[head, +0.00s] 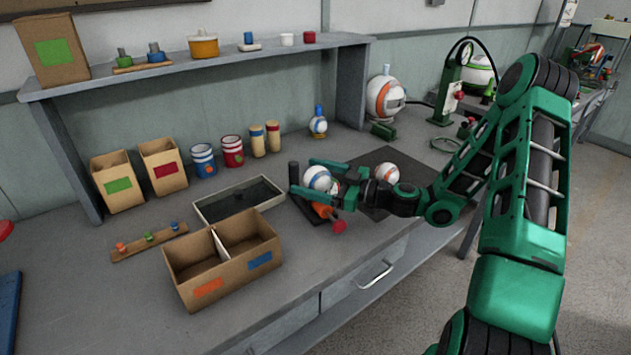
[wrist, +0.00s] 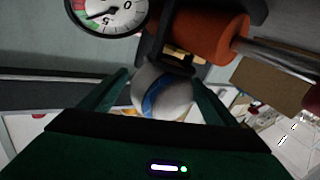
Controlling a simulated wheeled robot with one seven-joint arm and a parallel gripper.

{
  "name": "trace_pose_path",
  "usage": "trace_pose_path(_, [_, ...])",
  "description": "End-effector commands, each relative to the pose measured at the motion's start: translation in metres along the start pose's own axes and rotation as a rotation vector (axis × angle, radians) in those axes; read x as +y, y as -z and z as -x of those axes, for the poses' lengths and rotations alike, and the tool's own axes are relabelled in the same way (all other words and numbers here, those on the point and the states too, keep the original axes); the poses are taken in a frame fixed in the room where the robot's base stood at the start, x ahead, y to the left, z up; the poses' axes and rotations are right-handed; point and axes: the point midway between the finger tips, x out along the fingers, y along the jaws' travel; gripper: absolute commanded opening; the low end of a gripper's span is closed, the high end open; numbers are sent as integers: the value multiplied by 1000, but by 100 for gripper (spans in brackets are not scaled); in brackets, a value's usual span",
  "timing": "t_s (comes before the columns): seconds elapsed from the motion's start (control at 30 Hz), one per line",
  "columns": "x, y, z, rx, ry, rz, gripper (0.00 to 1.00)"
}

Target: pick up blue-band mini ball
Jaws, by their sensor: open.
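The blue-band mini ball (head: 317,179), white with a blue stripe, is at the small black press with an orange cylinder (head: 322,210) near the middle of the bench. My gripper (head: 303,176) is open around it, one finger on each side. The wrist view shows the ball (wrist: 163,95) between the two dark green fingers of my gripper (wrist: 162,78), with its lower part hidden by the gripper body. I cannot tell whether the fingers touch it. The orange cylinder (wrist: 205,38) is close above the ball in that view.
An orange-band mini ball (head: 387,173) lies on the dark mat right of my gripper. A shallow grey tray (head: 222,213) and a divided cardboard box (head: 192,290) stand to the left. A gauge (wrist: 105,12) shows near the ball in the wrist view. The front right bench is clear.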

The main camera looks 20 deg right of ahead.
Motion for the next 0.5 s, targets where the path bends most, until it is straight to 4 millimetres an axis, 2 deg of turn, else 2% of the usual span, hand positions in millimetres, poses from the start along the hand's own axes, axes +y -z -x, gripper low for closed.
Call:
trace_pose_path(0.1, [-1, 1, -14, 2, 2, 0, 82])
trace_pose_path(0.33, [0, 1, -16, 1, 0, -1, 82])
trace_pose_path(0.37, [0, 1, -16, 1, 0, 0, 77])
trace_pose_path(0.5, [0, 1, -16, 1, 0, -1, 44])
